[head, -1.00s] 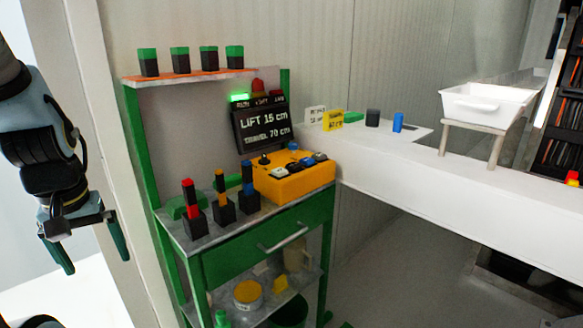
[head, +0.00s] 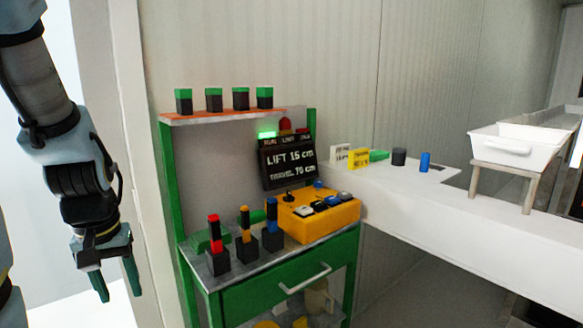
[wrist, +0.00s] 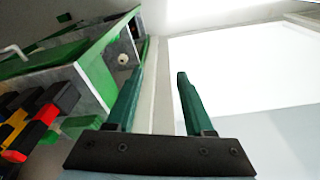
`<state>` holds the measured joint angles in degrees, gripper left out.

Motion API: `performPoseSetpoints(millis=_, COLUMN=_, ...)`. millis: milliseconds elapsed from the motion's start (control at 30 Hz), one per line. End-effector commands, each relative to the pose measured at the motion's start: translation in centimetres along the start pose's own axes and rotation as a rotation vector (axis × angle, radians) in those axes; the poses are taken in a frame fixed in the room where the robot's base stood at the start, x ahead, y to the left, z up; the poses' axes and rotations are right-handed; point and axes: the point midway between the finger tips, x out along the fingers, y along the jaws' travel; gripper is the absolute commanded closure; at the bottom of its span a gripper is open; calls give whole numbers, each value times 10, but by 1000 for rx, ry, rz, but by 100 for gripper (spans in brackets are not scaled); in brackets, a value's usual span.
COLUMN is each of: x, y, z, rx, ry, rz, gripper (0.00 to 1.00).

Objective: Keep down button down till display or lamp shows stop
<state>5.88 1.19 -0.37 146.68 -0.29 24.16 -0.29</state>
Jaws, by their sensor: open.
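A yellow control box (head: 335,224) with several buttons and a small joystick sits on the green workbench's top. The button labels are too small to read, so I cannot tell which is the down button. Behind it a black display (head: 288,163) reads "LIFT 15 cm" and "TRAVEL 70 cm". On top of the display a green lamp (head: 267,134) is lit, and a red lamp (head: 285,124) looks dark. My gripper (head: 117,292) hangs at the left, pointing down, open and empty, well apart from the box. In the wrist view its two green fingers (wrist: 155,95) are spread.
The green workbench (head: 272,290) carries red, orange and blue handles in black blocks (head: 247,249). Several green-topped blocks stand on its upper shelf (head: 230,115). A white counter (head: 470,225) with a white tray (head: 510,150) lies right. A pale post stands between my arm and the bench.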

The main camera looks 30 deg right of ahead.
Motion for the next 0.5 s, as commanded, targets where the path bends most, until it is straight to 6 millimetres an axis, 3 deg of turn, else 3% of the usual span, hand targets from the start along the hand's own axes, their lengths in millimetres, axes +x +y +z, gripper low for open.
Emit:
performPoseSetpoints(millis=67, x=0, y=0, z=0, rx=0, ry=0, rz=0, gripper=57)
performPoseSetpoints(millis=433, x=0, y=0, z=0, rx=0, ry=0, rz=0, gripper=99)
performPoseSetpoints(millis=500, x=0, y=0, z=0, rx=0, ry=0, rz=0, gripper=100)
